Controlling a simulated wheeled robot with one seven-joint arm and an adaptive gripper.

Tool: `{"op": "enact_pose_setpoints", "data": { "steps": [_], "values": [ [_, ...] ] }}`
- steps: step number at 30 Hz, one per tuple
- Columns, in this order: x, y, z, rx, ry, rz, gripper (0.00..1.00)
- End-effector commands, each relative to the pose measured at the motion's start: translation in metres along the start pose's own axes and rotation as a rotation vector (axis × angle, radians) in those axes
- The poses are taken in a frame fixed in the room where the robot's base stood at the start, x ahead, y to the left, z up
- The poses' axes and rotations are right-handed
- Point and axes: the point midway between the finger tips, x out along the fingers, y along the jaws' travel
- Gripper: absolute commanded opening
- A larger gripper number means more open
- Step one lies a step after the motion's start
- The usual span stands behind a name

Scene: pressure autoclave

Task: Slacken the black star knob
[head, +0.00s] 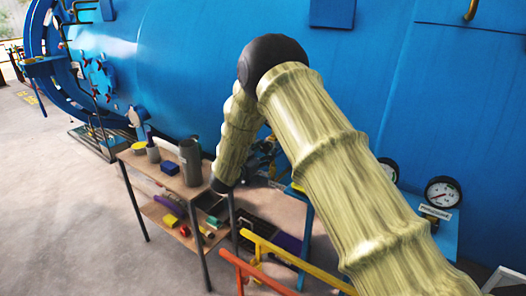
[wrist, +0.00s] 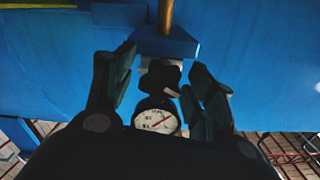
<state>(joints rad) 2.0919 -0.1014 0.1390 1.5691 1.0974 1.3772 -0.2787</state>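The black star knob (wrist: 160,78) shows in the wrist view, just above a round white-faced gauge with a red needle (wrist: 157,121). My gripper (wrist: 158,75) is open, with one dark finger to the left of the knob and the other to its right. A gap shows between the knob and each finger, and I see no contact. In the head view my arm covers this spot, so the knob and my gripper are hidden there.
A big blue autoclave (head: 200,60) fills the back. A two-level table (head: 150,163) with cans and small blocks stands at left. Yellow (head: 290,258) and red (head: 262,272) rails stand in front. A larger gauge (head: 442,193) is at right. Open floor lies at left.

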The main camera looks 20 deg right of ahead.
Motion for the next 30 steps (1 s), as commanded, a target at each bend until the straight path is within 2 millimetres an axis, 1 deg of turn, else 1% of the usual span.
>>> {"op": "enact_pose_setpoints", "data": {
  "steps": [10,14,17,24,30],
  "values": [
    [-0.001,-0.003,-0.003,0.003,0.004,-0.002,0.61],
    [-0.01,-0.003,-0.004,0.004,0.004,-0.003,0.61],
    [-0.024,-0.003,-0.004,0.003,0.004,-0.003,0.61],
    [-0.067,-0.001,-0.003,0.003,0.003,-0.002,0.61],
    [-0.099,-0.001,-0.003,0.002,0.004,-0.002,0.61]
  ]
}}
